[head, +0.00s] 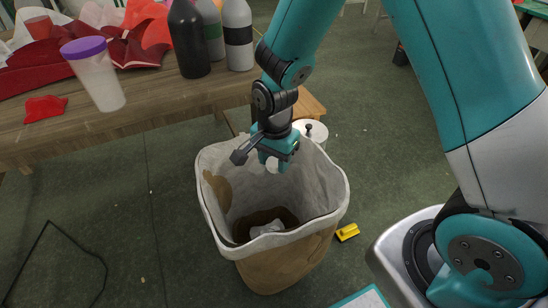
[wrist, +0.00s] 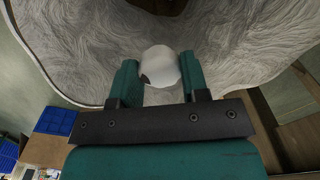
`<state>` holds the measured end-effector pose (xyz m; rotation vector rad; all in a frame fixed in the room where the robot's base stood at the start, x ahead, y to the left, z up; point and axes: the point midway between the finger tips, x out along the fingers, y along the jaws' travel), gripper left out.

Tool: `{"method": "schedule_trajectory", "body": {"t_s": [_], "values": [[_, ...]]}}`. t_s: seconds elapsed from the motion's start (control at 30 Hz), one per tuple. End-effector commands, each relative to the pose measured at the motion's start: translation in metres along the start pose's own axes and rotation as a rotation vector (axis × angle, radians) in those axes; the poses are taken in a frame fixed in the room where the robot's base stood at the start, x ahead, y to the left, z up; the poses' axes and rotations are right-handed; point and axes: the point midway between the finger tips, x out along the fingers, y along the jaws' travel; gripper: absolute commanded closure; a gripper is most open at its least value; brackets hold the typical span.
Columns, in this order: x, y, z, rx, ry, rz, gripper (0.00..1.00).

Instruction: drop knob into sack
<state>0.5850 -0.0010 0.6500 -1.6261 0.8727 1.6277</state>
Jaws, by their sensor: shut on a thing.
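The sack (head: 285,268) stands open on the floor, tan outside with a pale grey lining and a folded rim. My gripper (head: 276,163) is over the sack's mouth, pointing down near its back rim. In the wrist view, its two teal fingers (wrist: 160,80) are shut on the white rounded knob (wrist: 160,62). The grey lining (wrist: 245,60) fills the view behind the knob. In the head view only a small pale part of the knob shows below the fingers. A pale crumpled thing (head: 267,228) lies inside the sack.
A wooden table (head: 130,120) at the back left holds several bottles, a purple-lidded cup (head: 96,78) and red cloth (head: 110,48). A white canister (head: 315,131) stands behind the sack. A small yellow object (head: 347,232) lies on the floor right of it.

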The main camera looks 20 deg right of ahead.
Motion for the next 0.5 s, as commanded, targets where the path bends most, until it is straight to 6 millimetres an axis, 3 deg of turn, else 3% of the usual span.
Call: {"method": "schedule_trajectory", "body": {"t_s": [0.1,0.37,0.4,0.5], "values": [[0.0114,-0.0006,0.0005,-0.001,0.000,-0.001,0.80],[0.0099,-0.0010,0.0012,-0.002,0.000,0.000,0.80],[0.0099,-0.0011,0.0012,-0.003,0.000,0.000,0.52],[0.0099,-0.0011,0.0013,-0.003,0.000,0.000,0.29]]}}
